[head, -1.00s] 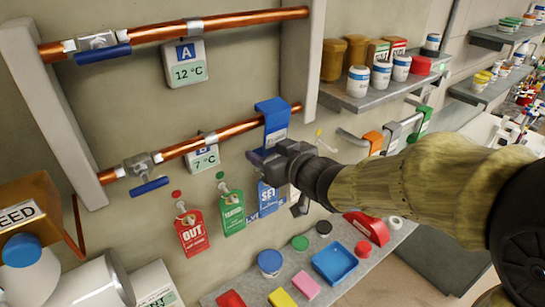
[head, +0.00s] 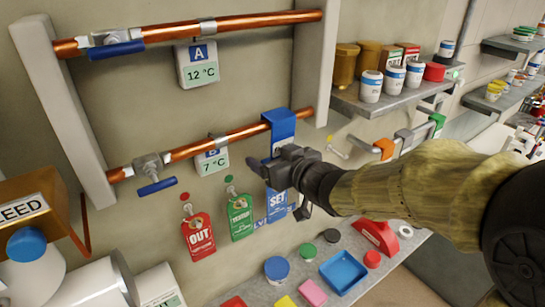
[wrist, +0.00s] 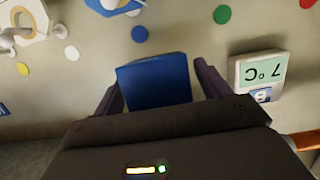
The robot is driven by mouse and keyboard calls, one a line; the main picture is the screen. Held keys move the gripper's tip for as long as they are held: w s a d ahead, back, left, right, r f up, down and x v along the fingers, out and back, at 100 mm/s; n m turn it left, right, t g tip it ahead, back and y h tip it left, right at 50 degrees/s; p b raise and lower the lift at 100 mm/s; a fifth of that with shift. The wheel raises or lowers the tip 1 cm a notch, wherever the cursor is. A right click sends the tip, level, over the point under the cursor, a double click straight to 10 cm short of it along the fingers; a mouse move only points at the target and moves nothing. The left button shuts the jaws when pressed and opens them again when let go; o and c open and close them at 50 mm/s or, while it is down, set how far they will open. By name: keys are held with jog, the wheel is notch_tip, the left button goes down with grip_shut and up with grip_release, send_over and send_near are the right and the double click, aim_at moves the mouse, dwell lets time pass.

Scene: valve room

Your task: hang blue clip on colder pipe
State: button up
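The blue clip (head: 280,126) sits over the lower copper pipe (head: 247,132), near its right end. That pipe's tag B (head: 213,160) reads 7 °C. The upper copper pipe (head: 260,25) has tag A (head: 198,65), reading 12 °C. My gripper (head: 272,170) is just below and in front of the clip. In the wrist view, the clip (wrist: 155,80) lies between my two spread fingers (wrist: 160,85), with a gap on its right side. The fingers look open. The upside-down 7 °C tag (wrist: 262,75) is on the right.
Red, green and blue door tags (head: 198,236) hang on the wall below. A ledge with a blue tray (head: 343,271) and loose pieces lies under them. A grey post (head: 316,65) stands beside the clip.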

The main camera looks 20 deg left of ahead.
dwell(0.3)
jog(key=p+v, duration=0.1)
jog(key=v, duration=1.6)
jog(key=shift+s+d, duration=0.15)
jog(key=shift+s, duration=0.05)
jog(key=shift+f, duration=0.1)
jog(key=w+d+f+m+h+b, duration=0.3)
jog(key=d+f+h, duration=0.25)
jog(key=f, duration=0.35)
jog(key=w+d+f+m+h+b, duration=0.3)
jog(key=d+f+m+h+b, duration=0.1)
jog(key=d+f, duration=0.4)
jog(key=s+d+f+m+g+h+b, duration=0.1)
jog(key=s+d+f+g+b, duration=0.1)
jog(key=f, duration=0.6)
jog(key=s+d+f+m+g+h+b, duration=0.1)
jog(key=s+d+f+m+g+b, duration=0.1)
jog(key=s+f+g, duration=0.3)
notch_tip(320, 180, down, 4)
jog(key=shift+s+f+b, duration=0.1)
jog(key=shift+s+b, duration=0.3)
jog(key=shift+s, duration=0.55)
